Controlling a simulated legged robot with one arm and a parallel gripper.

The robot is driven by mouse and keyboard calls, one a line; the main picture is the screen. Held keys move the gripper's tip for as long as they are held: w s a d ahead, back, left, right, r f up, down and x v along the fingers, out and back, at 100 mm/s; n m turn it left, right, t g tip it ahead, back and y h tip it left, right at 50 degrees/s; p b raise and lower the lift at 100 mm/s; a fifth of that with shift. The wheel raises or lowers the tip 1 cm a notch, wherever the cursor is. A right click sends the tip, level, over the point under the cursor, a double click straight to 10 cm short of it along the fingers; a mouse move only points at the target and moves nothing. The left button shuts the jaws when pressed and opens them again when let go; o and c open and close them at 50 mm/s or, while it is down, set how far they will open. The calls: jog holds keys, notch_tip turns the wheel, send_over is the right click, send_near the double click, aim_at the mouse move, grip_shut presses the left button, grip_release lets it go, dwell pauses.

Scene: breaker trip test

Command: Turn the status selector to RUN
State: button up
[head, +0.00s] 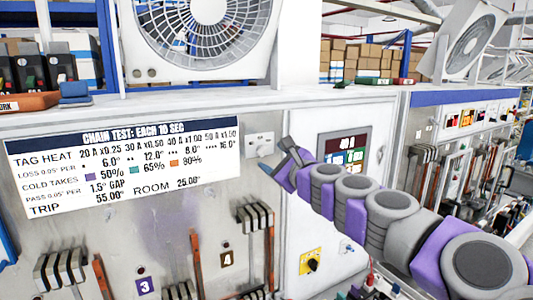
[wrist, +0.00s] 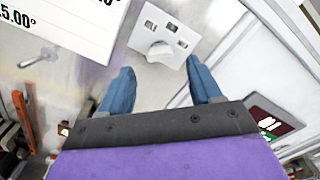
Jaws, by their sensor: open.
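A white plate (head: 260,144) with a small knob and three dark label windows is on the grey panel, right of the chart; it looks like the status selector. In the wrist view the plate (wrist: 178,28) is tilted, with the white knob (wrist: 160,52) at its lower left. The labels are too small to read, and I cannot tell which one the knob points at. My gripper (head: 276,156) is open and empty, just right of and below the plate. In the wrist view its blue fingers (wrist: 160,70) are apart, with the knob ahead between their tips, seemingly not touched.
A white chart (head: 125,165) is left of the plate. A display panel (head: 345,150) is to its right. Below are breaker levers (head: 255,217) and a yellow plate with a black knob (head: 312,262). A metal toggle (wrist: 38,57) sticks out at left in the wrist view.

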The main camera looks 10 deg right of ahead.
aim_at(266, 153)
jog(key=x, duration=0.3)
jog(key=shift+w, duration=0.4)
jog(key=shift+w+a, duration=0.5)
jog(key=shift+w, duration=0.05)
jog(key=shift+d, duration=0.15)
jog(key=c, duration=1)
